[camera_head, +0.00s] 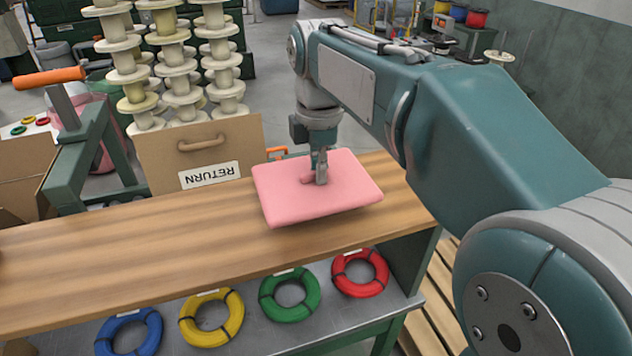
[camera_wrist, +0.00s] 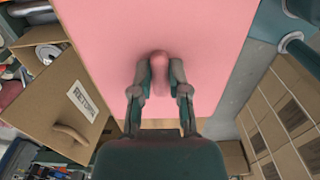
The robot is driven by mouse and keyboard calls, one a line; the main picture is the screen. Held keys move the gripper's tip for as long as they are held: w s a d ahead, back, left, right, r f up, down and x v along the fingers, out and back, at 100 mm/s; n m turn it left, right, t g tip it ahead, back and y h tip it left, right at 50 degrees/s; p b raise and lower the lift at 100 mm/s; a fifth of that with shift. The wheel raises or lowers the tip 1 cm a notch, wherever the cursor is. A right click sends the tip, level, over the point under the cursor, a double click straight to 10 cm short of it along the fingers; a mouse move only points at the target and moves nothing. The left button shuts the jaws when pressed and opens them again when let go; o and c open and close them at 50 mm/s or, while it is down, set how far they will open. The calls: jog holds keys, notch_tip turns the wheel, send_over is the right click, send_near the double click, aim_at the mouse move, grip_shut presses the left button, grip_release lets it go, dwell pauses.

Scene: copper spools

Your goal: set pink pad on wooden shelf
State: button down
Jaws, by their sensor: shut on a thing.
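The pink pad (camera_head: 345,194) is a flat, rounded rectangle at the right part of the wooden shelf (camera_head: 130,237) in the head view. Its near edge is over the shelf top; I cannot tell whether it touches the wood or hangs just above it. My gripper (camera_head: 321,180) points down at the pad's middle and is shut on a raised pink knob there. In the wrist view the two fingers of my gripper (camera_wrist: 159,80) pinch the knob from both sides, and the pad (camera_wrist: 112,40) fills the upper middle. The pad hides the shelf beneath it.
A cardboard box marked RETURN (camera_head: 157,160) stands behind the shelf, left of the pad. Blue, yellow, green and red (camera_head: 360,273) coils lie on a lower metal tier. Stacked spools (camera_head: 172,60) stand behind. The shelf's left half is mostly clear.

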aim_at(316, 184)
jog(key=shift+w+a+f, duration=0.1)
jog(key=shift+w+f, duration=0.1)
jog(key=shift+f, duration=0.1)
jog(key=shift+w+f, duration=0.15)
jog(key=shift+f, duration=0.8)
jog(key=shift+w+f, duration=0.15)
jog(key=shift+f, duration=0.75)
jog(key=c, duration=0.6)
grip_release()
jog(key=shift+f, duration=0.1)
